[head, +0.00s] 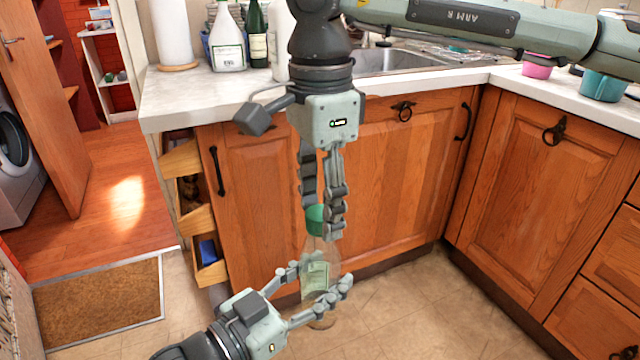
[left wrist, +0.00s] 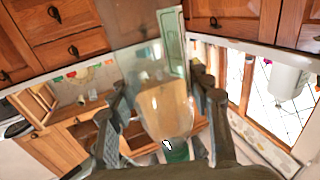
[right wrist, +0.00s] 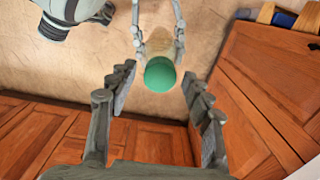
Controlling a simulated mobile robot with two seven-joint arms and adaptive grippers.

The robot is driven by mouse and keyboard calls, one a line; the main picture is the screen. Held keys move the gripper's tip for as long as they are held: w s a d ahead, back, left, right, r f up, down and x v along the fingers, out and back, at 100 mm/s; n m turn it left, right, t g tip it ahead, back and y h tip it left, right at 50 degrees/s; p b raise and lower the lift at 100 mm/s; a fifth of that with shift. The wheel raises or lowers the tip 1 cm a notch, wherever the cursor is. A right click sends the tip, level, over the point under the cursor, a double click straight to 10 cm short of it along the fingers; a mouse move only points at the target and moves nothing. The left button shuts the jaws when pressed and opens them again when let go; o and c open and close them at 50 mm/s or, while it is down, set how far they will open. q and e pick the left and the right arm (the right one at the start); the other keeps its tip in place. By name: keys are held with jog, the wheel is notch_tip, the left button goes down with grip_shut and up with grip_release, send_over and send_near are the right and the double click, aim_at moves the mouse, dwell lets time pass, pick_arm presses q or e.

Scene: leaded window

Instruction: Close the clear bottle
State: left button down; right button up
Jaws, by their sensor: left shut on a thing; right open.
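The clear bottle (head: 318,252) is upright in the air in front of the cabinets, with a pale green label. My left gripper (head: 318,284) is shut on its body from the side. The bottle also fills the middle of the left wrist view (left wrist: 165,105). A green cap (head: 316,219) is at the bottle's top; whether it is seated tight cannot be told. My right gripper (head: 322,225) points straight down over the cap, fingers open on either side of it. In the right wrist view the cap (right wrist: 160,74) lies between and beyond the open fingertips.
Wooden cabinet doors (head: 390,160) stand close behind both grippers. The counter (head: 185,95) above holds a white bottle (head: 228,40), a dark green bottle (head: 257,38) and a paper roll (head: 172,30). Open drawers (head: 205,250) stick out at left. The tiled floor below is clear.

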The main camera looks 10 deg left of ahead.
grip_shut()
jog(key=m, duration=0.6)
jog(key=shift+f, duration=0.1)
jog(key=m, duration=0.5)
jog(key=shift+m, duration=0.3)
jog(key=shift+o, duration=0.7)
grip_release()
notch_tip(320, 180, up, 12)
